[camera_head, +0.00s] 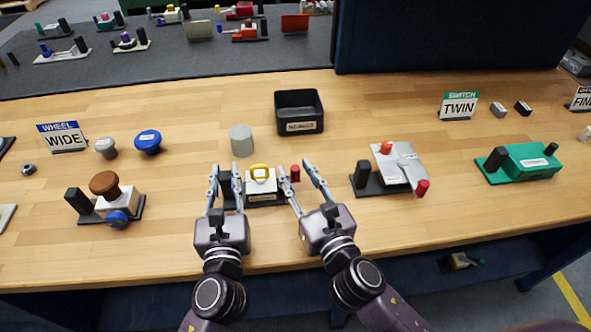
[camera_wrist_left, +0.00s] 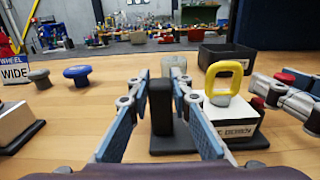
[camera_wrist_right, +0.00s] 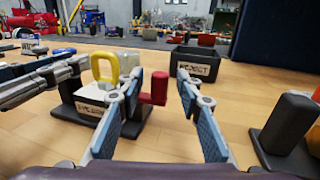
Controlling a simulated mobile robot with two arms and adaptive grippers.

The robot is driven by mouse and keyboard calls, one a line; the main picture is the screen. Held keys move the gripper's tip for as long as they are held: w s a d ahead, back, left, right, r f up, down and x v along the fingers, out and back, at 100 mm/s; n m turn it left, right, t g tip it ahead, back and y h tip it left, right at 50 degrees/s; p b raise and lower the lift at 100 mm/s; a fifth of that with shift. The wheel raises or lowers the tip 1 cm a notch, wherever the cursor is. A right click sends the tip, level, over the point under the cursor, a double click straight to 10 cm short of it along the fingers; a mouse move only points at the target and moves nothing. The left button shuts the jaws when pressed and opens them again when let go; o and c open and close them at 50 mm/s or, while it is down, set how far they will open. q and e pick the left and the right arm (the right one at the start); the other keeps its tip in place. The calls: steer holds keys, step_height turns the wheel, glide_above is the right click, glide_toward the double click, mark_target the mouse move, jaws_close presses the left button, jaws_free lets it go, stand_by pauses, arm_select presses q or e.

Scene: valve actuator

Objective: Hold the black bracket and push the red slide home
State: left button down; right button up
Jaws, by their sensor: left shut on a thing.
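The valve unit has a white body (camera_head: 262,183) with a yellow ring handle (camera_head: 259,171) on a black base. Its upright black bracket (camera_wrist_left: 160,104) stands at the left end. My left gripper (camera_head: 225,178) is shut on the bracket, one finger on each side. The red slide (camera_wrist_right: 154,87) sticks out of the right side of the body and also shows in the head view (camera_head: 295,174). My right gripper (camera_head: 296,172) is open, with the red slide between its fingers, closer to the left one. Whether any finger touches the slide I cannot tell.
A black bin (camera_head: 299,112) and a grey cylinder (camera_head: 241,140) stand behind the unit. A silver unit with red knobs (camera_head: 398,165) is to the right. A unit with a brown knob (camera_head: 105,194) is to the left. Bare wood lies between them.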

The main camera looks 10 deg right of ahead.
steer(key=shift+w+a, duration=0.15)
steer(key=shift+w, duration=0.35)
jaws_close()
